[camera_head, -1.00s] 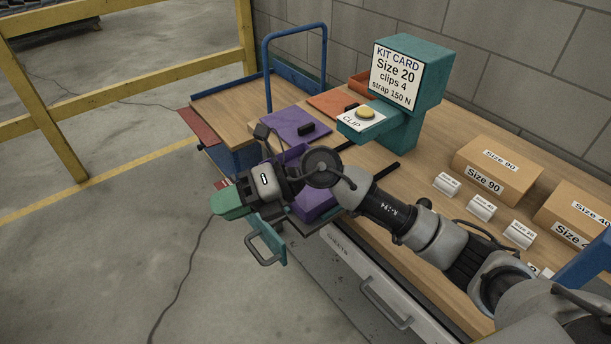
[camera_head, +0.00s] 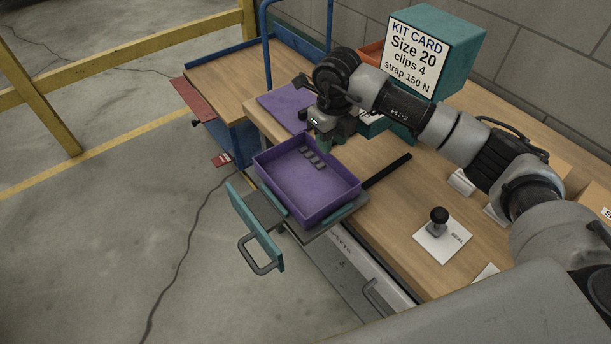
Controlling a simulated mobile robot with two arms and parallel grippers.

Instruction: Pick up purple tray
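The purple tray (camera_head: 325,190) is an open shallow box with several small grey pieces inside, near its far side. It rests level on a grey carrier with teal end pieces (camera_head: 262,225) at the bench's front left edge. My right gripper (camera_head: 321,141) points downward just beyond the tray's far right wall. Its fingers are small, greenish and partly hidden, so I cannot tell whether they are open or shut. No contact with the tray is visible. My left gripper is not in view.
A teal box with a kit card (camera_head: 416,50) stands behind my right arm. A purple mat (camera_head: 284,104) lies beyond the tray. A black-knobbed stamp (camera_head: 438,222) stands on a white card to the right. A blue-framed cart (camera_head: 215,85) stands at the back left.

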